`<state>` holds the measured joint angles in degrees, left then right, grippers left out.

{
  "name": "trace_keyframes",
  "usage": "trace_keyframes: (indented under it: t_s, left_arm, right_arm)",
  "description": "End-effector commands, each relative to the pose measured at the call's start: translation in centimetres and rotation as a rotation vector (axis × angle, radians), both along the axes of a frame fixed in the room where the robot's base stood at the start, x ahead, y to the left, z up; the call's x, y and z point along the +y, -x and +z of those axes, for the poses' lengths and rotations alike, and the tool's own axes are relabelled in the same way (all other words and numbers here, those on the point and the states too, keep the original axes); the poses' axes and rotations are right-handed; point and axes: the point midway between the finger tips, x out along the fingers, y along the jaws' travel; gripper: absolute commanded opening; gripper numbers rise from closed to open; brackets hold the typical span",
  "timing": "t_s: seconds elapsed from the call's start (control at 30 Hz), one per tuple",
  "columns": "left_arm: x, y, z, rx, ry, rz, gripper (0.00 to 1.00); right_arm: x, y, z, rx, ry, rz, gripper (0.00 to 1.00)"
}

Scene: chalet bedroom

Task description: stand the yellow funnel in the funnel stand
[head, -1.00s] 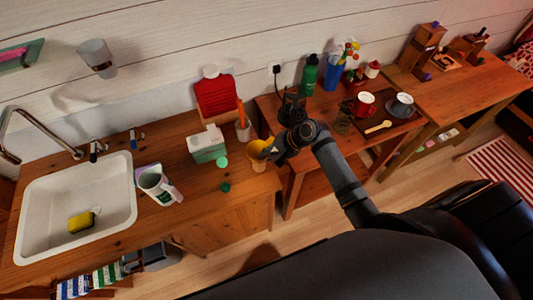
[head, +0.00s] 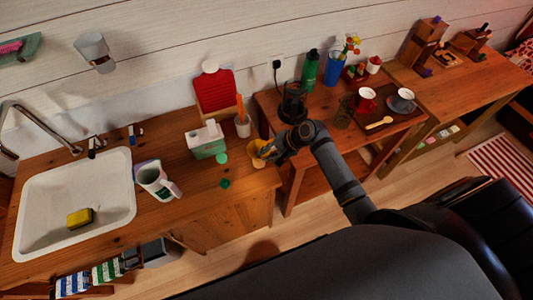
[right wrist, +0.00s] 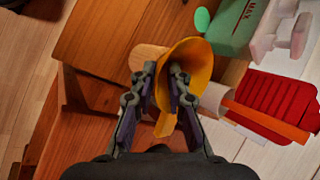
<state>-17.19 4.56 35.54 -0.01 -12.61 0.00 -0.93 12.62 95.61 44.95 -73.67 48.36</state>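The yellow funnel (head: 259,152) is at the right end of the sink counter, beside my right gripper (head: 272,151). In the right wrist view, the funnel (right wrist: 198,62) is tilted, its wide mouth away from me and its spout low between the fingers. My right gripper (right wrist: 164,76) is shut on the funnel's wall, one finger across the mouth. A pale rounded wooden piece (right wrist: 148,56) shows behind the left finger. It may be part of the funnel stand, but the funnel hides much of it. I cannot tell whether they touch. My left gripper is out of view.
A green and white carton (head: 207,142), a white cup holding an orange utensil (head: 242,127) and a red board (head: 216,93) stand close to the funnel. A black appliance (head: 292,105) stands behind my right gripper.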

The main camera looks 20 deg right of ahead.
Motion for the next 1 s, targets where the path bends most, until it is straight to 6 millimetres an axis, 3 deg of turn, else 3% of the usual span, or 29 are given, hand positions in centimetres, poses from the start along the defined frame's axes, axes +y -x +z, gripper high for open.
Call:
trace_keyframes:
  t_s: [0.53,1.0]
  left_arm:
    - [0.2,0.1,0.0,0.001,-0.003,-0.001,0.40]
    - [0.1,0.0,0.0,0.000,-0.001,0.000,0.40]
  right_arm:
    - [-0.4,0.2,0.3,0.001,0.002,-0.001,0.32]
    - [-5.6,3.5,7.9,0.002,0.008,0.001,0.32]
